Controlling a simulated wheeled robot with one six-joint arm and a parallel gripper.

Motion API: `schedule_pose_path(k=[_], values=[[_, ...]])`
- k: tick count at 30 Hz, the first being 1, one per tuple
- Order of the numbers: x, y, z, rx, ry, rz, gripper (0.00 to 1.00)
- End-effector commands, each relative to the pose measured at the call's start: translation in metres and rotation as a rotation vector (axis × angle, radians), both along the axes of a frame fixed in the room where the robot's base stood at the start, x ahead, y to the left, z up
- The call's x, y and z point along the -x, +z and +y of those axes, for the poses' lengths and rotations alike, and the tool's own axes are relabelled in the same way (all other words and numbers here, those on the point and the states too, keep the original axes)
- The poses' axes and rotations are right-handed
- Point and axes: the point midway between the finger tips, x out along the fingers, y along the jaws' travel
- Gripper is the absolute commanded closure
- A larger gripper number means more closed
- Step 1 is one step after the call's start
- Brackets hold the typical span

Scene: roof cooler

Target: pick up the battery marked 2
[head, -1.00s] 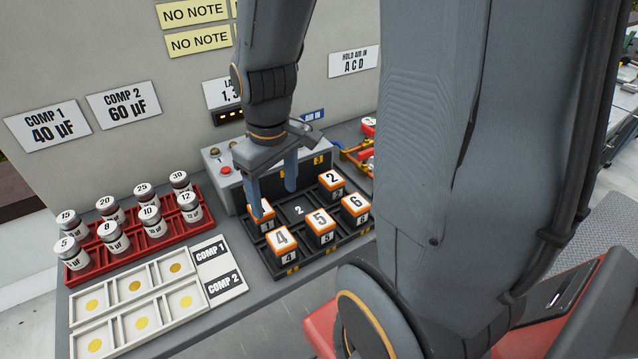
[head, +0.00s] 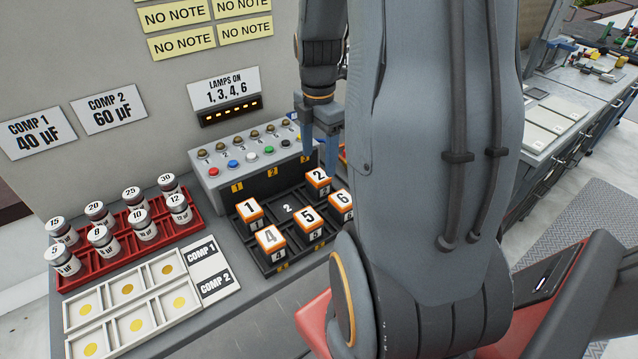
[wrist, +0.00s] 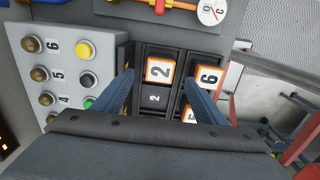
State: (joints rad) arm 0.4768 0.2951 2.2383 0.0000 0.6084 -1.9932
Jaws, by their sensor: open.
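The battery marked 2 (head: 318,178) is a white and orange block at the back right of the black battery tray (head: 284,264). It stands in the compartment beside the one labelled 2. My gripper (head: 320,160) is open and empty, with its blue fingers just above and behind this battery in the head view. In the wrist view the battery marked 2 (wrist: 160,71) lies between the two finger lines, beyond the fingertips (wrist: 160,82). I cannot tell the exact height gap. My arm hides part of the area to the right.
Batteries marked 1 (head: 249,211), 4 (head: 270,240), 5 (head: 309,222) and 6 (head: 341,204) stand close by in the tray. A button panel (head: 245,158) rises behind it. A red rack of capacitors (head: 125,240) and a white compartment tray (head: 130,305) are left.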

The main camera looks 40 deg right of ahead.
Motion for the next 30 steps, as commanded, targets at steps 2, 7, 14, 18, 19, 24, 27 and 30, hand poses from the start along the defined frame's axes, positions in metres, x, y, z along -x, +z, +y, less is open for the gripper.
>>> schedule_pose_path(k=[2, 7, 14, 18, 19, 24, 27, 30], values=[[0.001, -0.009, 0.001, -0.001, 0.000, 0.003, 0.34], [0.001, -0.022, 0.001, -0.001, -0.001, 0.003, 0.34], [0.001, -0.052, 0.001, -0.001, -0.002, 0.003, 0.34], [0.001, -0.064, 0.001, -0.001, -0.002, 0.001, 0.34], [0.001, -0.066, 0.001, -0.001, -0.002, 0.001, 0.34], [0.001, -0.068, 0.001, 0.000, -0.002, 0.000, 0.34], [0.000, -0.068, 0.001, 0.000, -0.002, 0.000, 0.34], [0.001, -0.068, 0.001, 0.000, -0.002, 0.000, 0.48]])
